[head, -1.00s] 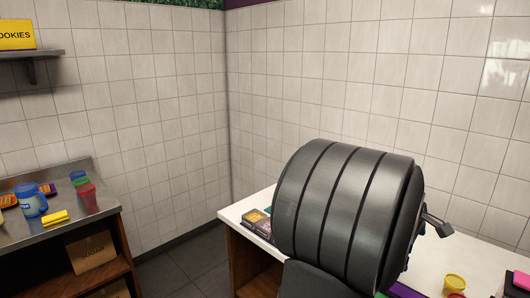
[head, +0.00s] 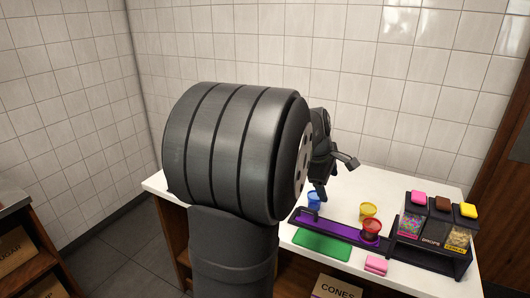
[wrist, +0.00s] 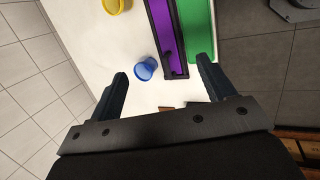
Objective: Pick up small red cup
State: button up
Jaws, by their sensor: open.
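The small red cup (head: 371,227) stands at the right part of the purple strip (head: 335,225) on the white counter, in the head view. It does not show in the wrist view. My gripper (head: 336,177) is to the left of the red cup and above the counter, partly hidden behind my own arm. In the wrist view my gripper (wrist: 163,68) is open, with nothing held. A blue cup (wrist: 145,69) lies below and between its fingers in that picture; it also shows in the head view (head: 314,202).
A yellow cup (head: 370,210) stands just behind the red cup. A green mat (head: 322,244) lies in front of the purple strip. A pink block (head: 376,264) sits at the front edge. A dark topping dispenser (head: 434,240) with coloured lids stands at the right.

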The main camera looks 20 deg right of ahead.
jog(key=m, duration=2.2)
send_near(372, 227)
jog(key=shift+s+d+f, duration=0.1)
jog(key=shift+s+f, duration=0.25)
jog(key=shift+f, duration=0.2)
jog(key=shift+s+d+f, duration=0.1)
jog(key=shift+s+f, duration=0.2)
jog(key=shift+f, duration=0.3)
jog(key=shift+w+x, duration=0.15)
jog(key=shift+x, duration=1.3)
jog(key=shift+w+x, duration=0.1)
jog(key=shift+x, duration=1.35)
jog(key=c, duration=1.1)
jog(key=shift+c, duration=0.2)
